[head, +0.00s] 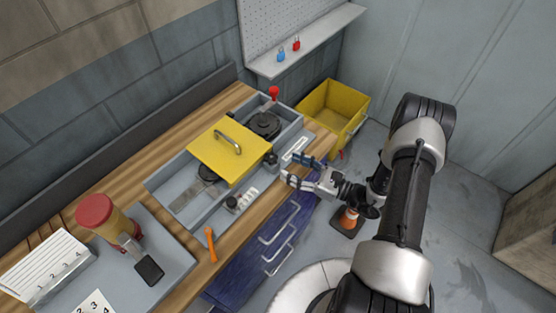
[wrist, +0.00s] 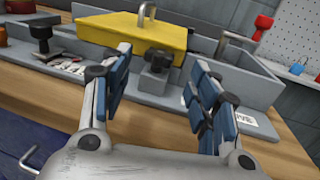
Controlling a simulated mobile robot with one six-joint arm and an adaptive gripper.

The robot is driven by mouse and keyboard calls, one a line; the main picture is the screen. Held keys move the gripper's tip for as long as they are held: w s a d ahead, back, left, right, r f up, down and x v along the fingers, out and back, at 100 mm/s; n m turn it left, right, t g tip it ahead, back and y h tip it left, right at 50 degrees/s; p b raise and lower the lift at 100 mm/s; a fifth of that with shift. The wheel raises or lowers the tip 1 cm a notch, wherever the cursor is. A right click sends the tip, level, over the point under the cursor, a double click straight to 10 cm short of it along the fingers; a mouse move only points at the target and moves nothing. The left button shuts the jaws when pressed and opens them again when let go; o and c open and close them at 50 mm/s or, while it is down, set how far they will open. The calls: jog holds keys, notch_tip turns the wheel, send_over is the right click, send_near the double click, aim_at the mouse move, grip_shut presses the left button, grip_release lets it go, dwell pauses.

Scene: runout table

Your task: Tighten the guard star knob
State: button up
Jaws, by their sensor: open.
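The yellow guard (head: 222,152) with a metal handle covers the middle of the grey machine. A black star knob (head: 270,159) stands at the guard's right front corner. In the wrist view the star knob (wrist: 159,61) is upright on a small block beside the yellow guard (wrist: 125,38), between my fingers and beyond them. My gripper (head: 294,166) is open and empty, just right of the knob and apart from it. The open gripper (wrist: 158,82) also shows in the wrist view. The knob's thread is hidden.
A second black knob (head: 232,203) stands on the front ledge. A red-topped lever (head: 273,92) rises at the back. An orange-handled tool (head: 210,244) lies on the wooden bench.

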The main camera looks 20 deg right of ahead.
aim_at(274, 162)
jog(key=x, duration=0.6)
jog(key=shift+c, duration=0.2)
jog(key=shift+f, duration=0.1)
jog(key=c, duration=1)
jog(key=shift+s, duration=0.1)
jog(key=m+t+h, duration=0.1)
jog(key=m+h, duration=0.1)
jog(key=a+m+t+h, duration=0.1)
jog(key=m+t+h, duration=0.1)
jog(key=h, duration=0.1)
jog(key=shift+s+t+p, duration=0.25)
jog(key=shift+t+p, duration=0.05)
jog(key=shift+p, duration=0.05)
jog(key=shift+m+t+h, duration=0.6)
jog(key=shift+m+h, duration=0.5)
jog(key=shift+h, duration=0.6)
